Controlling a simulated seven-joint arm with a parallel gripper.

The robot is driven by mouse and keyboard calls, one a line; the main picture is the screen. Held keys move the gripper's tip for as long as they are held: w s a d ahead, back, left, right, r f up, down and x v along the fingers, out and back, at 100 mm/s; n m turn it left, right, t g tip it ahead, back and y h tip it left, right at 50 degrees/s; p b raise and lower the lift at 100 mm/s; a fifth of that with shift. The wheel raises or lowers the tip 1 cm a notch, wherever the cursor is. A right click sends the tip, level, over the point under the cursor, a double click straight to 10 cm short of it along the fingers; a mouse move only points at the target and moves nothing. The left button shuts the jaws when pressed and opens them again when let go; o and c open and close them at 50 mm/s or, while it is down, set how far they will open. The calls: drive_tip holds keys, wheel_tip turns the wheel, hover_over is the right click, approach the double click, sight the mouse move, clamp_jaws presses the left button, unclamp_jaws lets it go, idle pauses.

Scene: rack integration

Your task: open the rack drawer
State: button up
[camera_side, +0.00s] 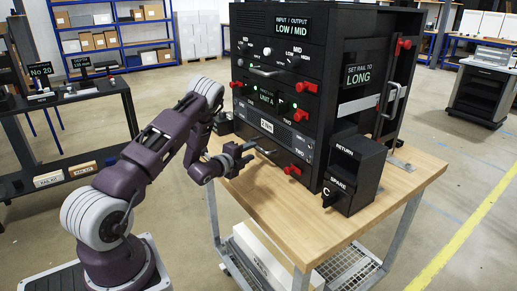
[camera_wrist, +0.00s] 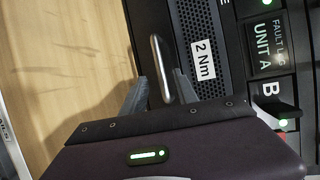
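The black rack (camera_side: 345,50) stands on a wooden-topped cart. Its lowest front panel (camera_side: 290,140) has a mesh vent and a white "2 Nm" label, and looks flush with the rack. A silver bar handle (camera_wrist: 160,68) is on this panel; in the side view the handle (camera_side: 267,150) is partly hidden by my gripper. My gripper (camera_side: 248,153) is at the panel's lower left. In the wrist view my gripper (camera_wrist: 162,92) is open, one finger on each side of the handle's near end. Gaps show between the fingers and the handle; contact cannot be told.
Red latches (camera_side: 301,115) stick out along the rack's front. A black box (camera_side: 354,175) labelled "RETURN" and "SPARE" stands right of the rack. Bare wooden cart top (camera_side: 275,205) lies in front. A dark shelf table (camera_side: 65,95) stands at left.

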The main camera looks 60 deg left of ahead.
sight(258, 148)
drive_tip(key=x, duration=0.6)
drive_tip(key=shift+d, duration=0.1)
clamp_jaws()
idle(1.1)
